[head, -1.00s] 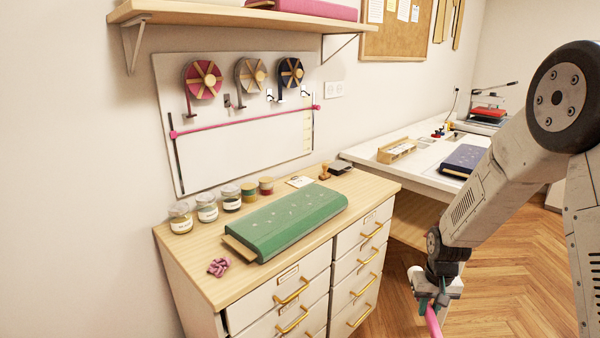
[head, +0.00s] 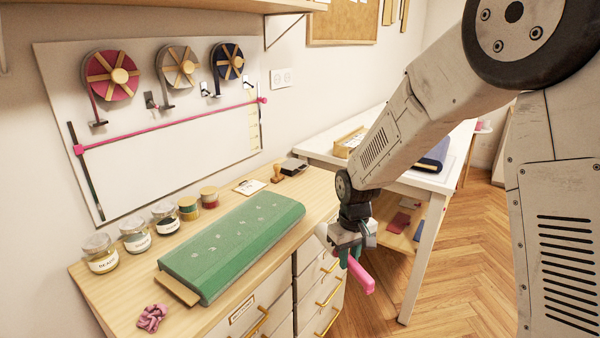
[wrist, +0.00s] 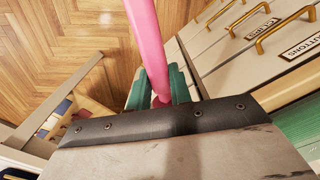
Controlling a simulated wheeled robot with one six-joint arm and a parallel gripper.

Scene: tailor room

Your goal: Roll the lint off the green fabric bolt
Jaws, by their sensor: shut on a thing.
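The green fabric bolt (head: 235,245) lies flat on the wooden top of the drawer cabinet, with small pale specks of lint (head: 228,238) on its upper face. My gripper (head: 352,254) is to the right of the bolt, off the cabinet's front edge. It is shut on a pink handle (head: 362,277), likely the lint roller's. In the wrist view the pink handle (wrist: 147,45) runs up from between the teal fingers (wrist: 162,90). A pale rounded end (head: 322,232) shows beside the gripper; I cannot tell if it is the roller head.
Several jars (head: 98,254) stand along the back of the cabinet top (head: 120,285). A pink scrunchie-like bundle (head: 152,318) lies at its front left. A stamp (head: 277,174) and dark pad (head: 293,166) sit at the far end. A white table (head: 400,178) stands beyond.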

